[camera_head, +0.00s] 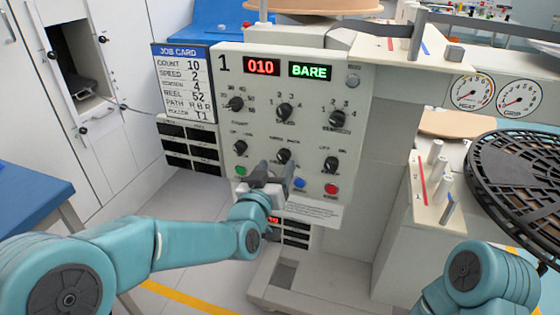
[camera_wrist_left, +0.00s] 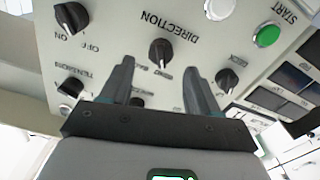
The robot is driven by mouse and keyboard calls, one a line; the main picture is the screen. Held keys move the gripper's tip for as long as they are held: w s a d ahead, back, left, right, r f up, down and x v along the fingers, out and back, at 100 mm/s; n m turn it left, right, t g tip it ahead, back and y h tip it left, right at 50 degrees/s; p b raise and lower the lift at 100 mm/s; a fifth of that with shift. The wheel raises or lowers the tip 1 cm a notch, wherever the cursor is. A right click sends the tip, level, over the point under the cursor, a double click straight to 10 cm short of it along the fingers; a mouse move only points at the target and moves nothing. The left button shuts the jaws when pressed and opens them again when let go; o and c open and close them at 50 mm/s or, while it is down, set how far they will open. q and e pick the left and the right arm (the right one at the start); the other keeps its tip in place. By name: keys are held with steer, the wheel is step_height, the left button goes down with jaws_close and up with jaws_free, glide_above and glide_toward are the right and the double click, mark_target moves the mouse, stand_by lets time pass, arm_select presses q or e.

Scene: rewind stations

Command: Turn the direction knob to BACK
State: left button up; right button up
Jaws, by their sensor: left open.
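The direction knob (camera_head: 284,155) is black and sits in the middle of the lower knob row on the pale control panel (camera_head: 223,75). In the left wrist view, the direction knob (camera_wrist_left: 160,50) appears upside down with the word DIRECTION beside it. Its exact pointer setting is too small to tell. My left gripper (camera_head: 272,172) is in front of the panel, just below the knob. In the wrist view my left gripper (camera_wrist_left: 159,68) is open, its dark fingers on either side of the knob's line, with nothing held. My right gripper is out of view.
A black knob (camera_head: 331,164) stands right of the direction knob and another (camera_head: 240,147) left. Below are a green button (camera_head: 240,170), blue button (camera_head: 299,183) and red button (camera_head: 331,189). A job card (camera_head: 183,85) hangs left. A black reel (camera_head: 525,170) lies at right.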

mark_target(281, 159)
arm_select(q)
steer(key=shift+x, duration=2)
steer(key=c, duration=1)
steer(key=shift+c, duration=0.2)
